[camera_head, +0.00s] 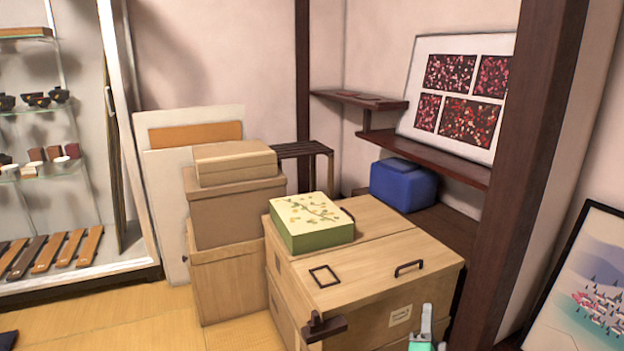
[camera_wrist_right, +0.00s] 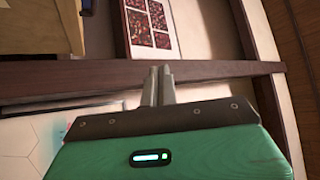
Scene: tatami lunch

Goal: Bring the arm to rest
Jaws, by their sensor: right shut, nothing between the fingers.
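My right gripper (camera_head: 427,322) shows at the bottom edge of the head view, in front of the wooden chest, with only its tip and a bit of its green body in sight. In the right wrist view its two grey fingers (camera_wrist_right: 158,86) are together with nothing between them. They point toward a dark wooden beam. My left gripper is not in the head view.
A wooden chest (camera_head: 375,290) carries a green patterned box (camera_head: 312,235). Stacked boxes (camera_head: 235,215) stand to its left. A dark post (camera_head: 520,170) rises close on the right, beside a framed picture (camera_head: 590,285). Tatami floor (camera_head: 110,325) is open at lower left.

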